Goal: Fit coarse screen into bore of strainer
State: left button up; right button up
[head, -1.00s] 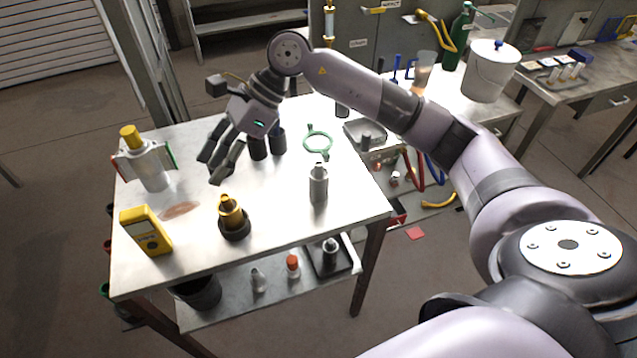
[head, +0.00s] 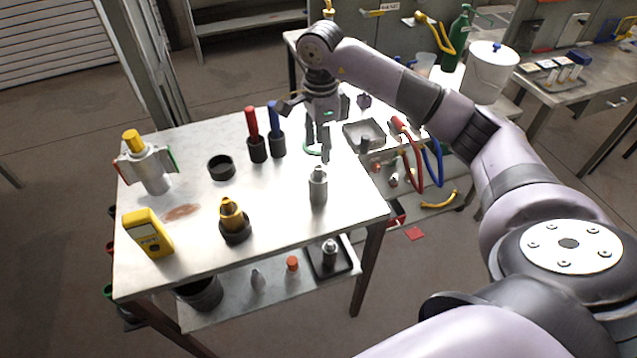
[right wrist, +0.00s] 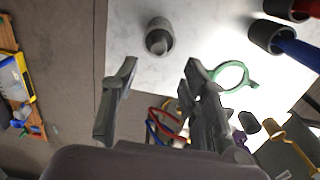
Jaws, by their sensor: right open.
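My right gripper (head: 317,150) points down over the table, open and empty, just behind a grey metal cylinder (head: 318,187) with a narrower top. In the right wrist view this cylinder (right wrist: 158,40) stands beyond the gap between my open fingertips (right wrist: 161,76), apart from both. A silver body with red and green sides (head: 152,168) and a yellow top stands at the table's left. A brass fitting (head: 231,212) stands in a black round holder near the front. I cannot tell for certain which pieces are the coarse screen and the strainer. My left gripper is not in view.
Red (head: 252,122) and blue (head: 274,118) handles stand in black cups left of my gripper. An empty black cup (head: 221,167), a yellow meter (head: 148,234), a green ring (right wrist: 234,73) and a grey tray (head: 352,131) are around. The table's middle is clear.

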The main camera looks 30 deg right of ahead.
aim_at(318, 167)
jog(key=shift+f, duration=0.9)
jog(key=shift+a+f+p, duration=0.15)
jog(key=shift+f+p, duration=0.45)
notch_tip(318, 167, down, 4)
jog(key=shift+s+a+r+p, duration=0.15)
jog(key=shift+r+p, duration=0.1)
jog(key=shift+p, duration=0.65)
jog(key=shift+f, duration=0.45)
grip_shut()
